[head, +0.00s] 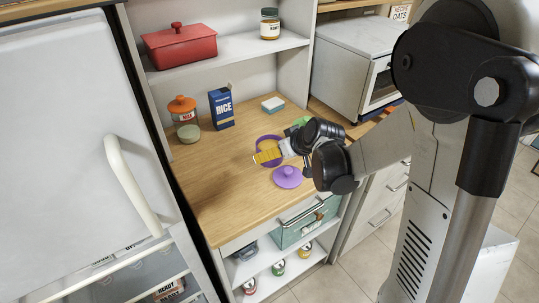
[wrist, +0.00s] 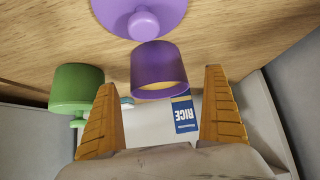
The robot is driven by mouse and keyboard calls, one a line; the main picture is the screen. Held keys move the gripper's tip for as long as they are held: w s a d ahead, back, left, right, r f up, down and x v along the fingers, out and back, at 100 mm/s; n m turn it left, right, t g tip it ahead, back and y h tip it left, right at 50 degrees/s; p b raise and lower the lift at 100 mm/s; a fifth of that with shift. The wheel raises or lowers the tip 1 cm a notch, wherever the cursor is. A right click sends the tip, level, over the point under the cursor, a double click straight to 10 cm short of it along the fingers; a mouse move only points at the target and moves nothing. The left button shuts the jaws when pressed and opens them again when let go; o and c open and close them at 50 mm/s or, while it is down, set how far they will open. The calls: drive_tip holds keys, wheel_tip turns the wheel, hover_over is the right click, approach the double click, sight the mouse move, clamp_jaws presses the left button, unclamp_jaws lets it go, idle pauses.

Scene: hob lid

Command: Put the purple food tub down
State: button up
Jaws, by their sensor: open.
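The purple food tub (wrist: 158,62) stands upright on the wooden worktop, its open top showing a tan inside. In the head view the tub (head: 269,138) is partly hidden behind my gripper. My gripper (head: 268,155) is open, its two yellow fingers apart. In the wrist view the tub lies between the fingertips of my gripper (wrist: 158,80), with gaps on both sides. The purple lid (head: 288,177) with a round knob lies on the worktop near the tub, apart from it; it also shows in the wrist view (wrist: 140,22).
A green lidded tub (wrist: 76,86) stands beside the purple one. A blue rice box (head: 222,108), an orange-lidded jar (head: 184,118) and a sponge (head: 272,104) stand farther back. A white oven (head: 350,65) is at right. The front left worktop (head: 215,200) is clear.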

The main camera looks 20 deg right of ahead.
drive_tip(key=b+x, duration=0.1)
drive_tip(key=x, duration=0.1)
drive_tip(key=b+x, duration=0.1)
drive_tip(key=x, duration=0.2)
drive_tip(key=shift+w+d, duration=0.1)
drive_tip(key=shift+w, duration=0.3)
drive_tip(key=shift+r, duration=0.15)
drive_tip(key=shift+c, duration=0.3)
drive_tip(key=c, duration=1.3)
